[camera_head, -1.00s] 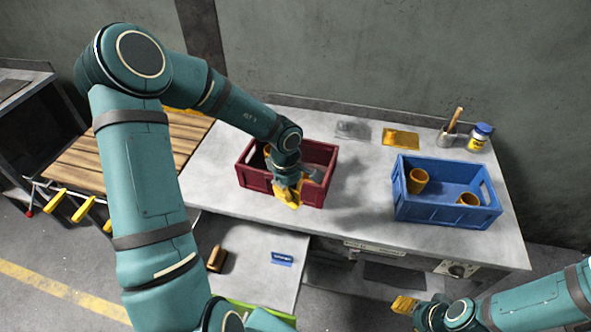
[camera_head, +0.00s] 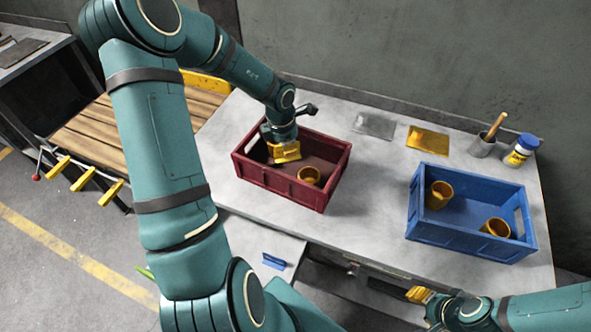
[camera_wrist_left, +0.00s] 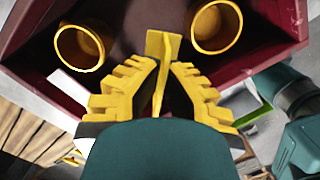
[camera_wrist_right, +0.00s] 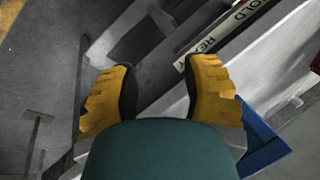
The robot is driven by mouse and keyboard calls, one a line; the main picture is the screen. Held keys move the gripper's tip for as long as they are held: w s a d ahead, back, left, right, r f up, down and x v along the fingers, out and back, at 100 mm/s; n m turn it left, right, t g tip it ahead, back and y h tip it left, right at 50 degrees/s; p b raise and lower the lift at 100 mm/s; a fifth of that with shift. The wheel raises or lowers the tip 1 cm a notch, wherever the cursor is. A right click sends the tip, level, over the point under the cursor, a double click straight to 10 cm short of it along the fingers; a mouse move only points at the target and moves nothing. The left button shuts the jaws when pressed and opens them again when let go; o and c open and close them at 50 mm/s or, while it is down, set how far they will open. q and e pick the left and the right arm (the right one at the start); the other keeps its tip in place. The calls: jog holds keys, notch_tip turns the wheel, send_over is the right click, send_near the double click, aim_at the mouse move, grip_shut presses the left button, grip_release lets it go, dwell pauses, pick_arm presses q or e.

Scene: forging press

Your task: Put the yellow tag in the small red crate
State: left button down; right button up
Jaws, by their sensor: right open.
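The red crate (camera_head: 315,196) stands on the grey table, with a yellow cup (camera_head: 309,175) inside. My left gripper (camera_head: 287,155) is over the crate's left part, pointing down. In the left wrist view its fingers (camera_wrist_left: 163,80) close on a thin yellow piece with a flat end, which looks like the yellow tag (camera_wrist_left: 163,44). Two yellow cups (camera_wrist_left: 82,48) (camera_wrist_left: 216,27) lie to either side of it, inside the crate walls. The head view barely separates the tag from the yellow fingers. My right gripper (camera_wrist_right: 160,88) is open and empty, low by the table's front edge.
A blue crate (camera_head: 470,246) with two yellow cups stands at the right. Behind are a grey plate (camera_head: 375,125), a yellow plate (camera_head: 428,140), a cup with a wooden-handled tool (camera_head: 483,146) and a blue-lidded jar (camera_head: 521,151). Table between the crates is clear.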

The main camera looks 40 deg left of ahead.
pick_arm(q)
notch_tip(320, 180, down, 6)
jog(key=shift+s+r+b, duration=0.15)
jog(key=shift+r+b, duration=0.05)
jog(key=shift+b, duration=0.8)
notch_tip(320, 180, down, 4)
jog(key=shift+f+b, duration=0.1)
jog(key=shift+b, duration=0.65)
pick_arm(e)
jog(key=f, duration=0.1)
jog(key=s+f, duration=0.1)
jog(key=f, duration=0.1)
jog(key=shift+s+a+f, duration=0.1)
jog(key=shift+s+f, duration=0.1)
jog(key=shift+f, duration=0.1)
jog(key=shift+r, duration=0.1)
pick_arm(q)
jog(key=c, duration=1.1)
grip_release()
jog(key=shift+c, duration=0.2)
